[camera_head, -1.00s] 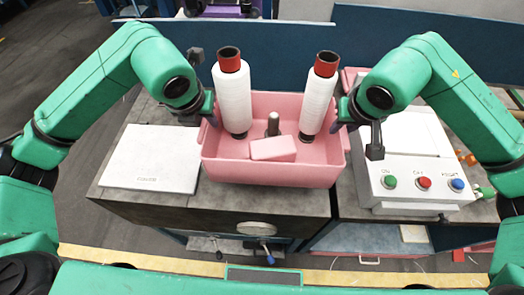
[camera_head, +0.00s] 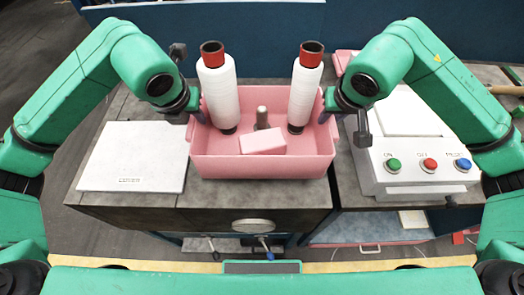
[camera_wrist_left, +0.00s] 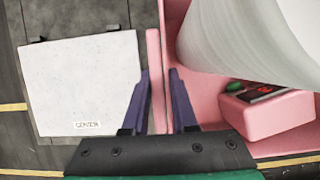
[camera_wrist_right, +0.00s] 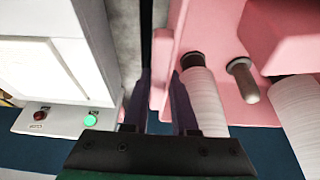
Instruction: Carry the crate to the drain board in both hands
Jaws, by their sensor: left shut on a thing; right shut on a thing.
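The pink crate (camera_head: 265,165) sits at the front of the dark worktop, and I cannot tell whether it touches the surface. My left gripper (camera_head: 198,112) is shut on the crate's left wall, whose edge shows between the fingers in the left wrist view (camera_wrist_left: 155,75). My right gripper (camera_head: 328,108) is shut on the crate's right side; its fingers straddle pink wall in the right wrist view (camera_wrist_right: 158,103). No board is clearly recognisable as the drain board.
A flat white labelled board (camera_head: 133,158) lies close left of the crate. A white control box (camera_head: 415,160) with green, red and blue buttons stands close to the right. A dark blue panel (camera_head: 270,40) rises behind. The worktop's front edge (camera_head: 200,215) is just before the crate.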

